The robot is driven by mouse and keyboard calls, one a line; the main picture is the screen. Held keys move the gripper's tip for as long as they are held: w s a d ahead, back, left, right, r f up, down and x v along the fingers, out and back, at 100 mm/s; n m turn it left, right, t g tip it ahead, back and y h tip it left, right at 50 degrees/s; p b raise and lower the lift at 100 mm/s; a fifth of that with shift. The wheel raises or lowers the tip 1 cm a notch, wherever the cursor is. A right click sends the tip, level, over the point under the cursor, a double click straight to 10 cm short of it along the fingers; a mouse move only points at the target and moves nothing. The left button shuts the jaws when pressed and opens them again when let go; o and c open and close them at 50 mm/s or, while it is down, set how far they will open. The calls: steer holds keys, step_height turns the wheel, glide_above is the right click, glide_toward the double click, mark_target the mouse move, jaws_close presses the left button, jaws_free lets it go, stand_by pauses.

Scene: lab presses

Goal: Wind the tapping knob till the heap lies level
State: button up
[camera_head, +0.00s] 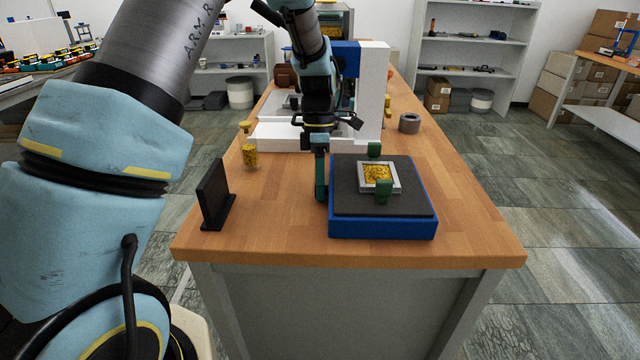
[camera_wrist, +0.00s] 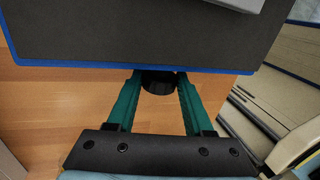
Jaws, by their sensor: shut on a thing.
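The yellow heap (camera_head: 377,172) lies in a pale square frame (camera_head: 394,185) with a green block at its near and far sides. I cannot tell how level its surface is. The frame stands on a blue tapping unit (camera_head: 382,228) with a dark grey top. My gripper (camera_head: 321,196) points down at the left side of the unit. In the wrist view, my gripper's green fingers (camera_wrist: 159,80) are closed on the black round tapping knob (camera_wrist: 158,88), at the unit's blue edge. The knob is hidden in the head view.
A black upright plate (camera_head: 213,194) stands at the table's left. A clear jar of yellow grains (camera_head: 249,156) is behind it. A white press (camera_head: 372,95) stands behind the unit, with a grey ring (camera_head: 409,123) to its right. The table's front right is clear.

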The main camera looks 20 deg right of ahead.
jaws_close()
steer(key=shift+s+f+t+h+b, duration=0.15)
steer(key=shift+t+h+b, duration=0.35)
steer(key=shift+t+b, duration=0.5)
steer(key=shift+s+a+r+t+h+b, duration=0.1)
steer(key=shift+t+h+b, duration=0.1)
steer(key=shift+t, duration=0.4)
steer(key=shift+r+t+h+b, duration=0.1)
steer(key=shift+t+h+b, duration=0.1)
steer(key=shift+t, duration=0.4)
steer(key=o, duration=0.9)
jaws_free()
steer(key=r, duration=0.7)
steer(key=s+r, duration=0.1)
steer(key=r, duration=0.2)
steer(key=shift+s+a+r, duration=0.1)
steer(key=shift+a+r, duration=0.25)
steer(key=shift+a, duration=0.05)
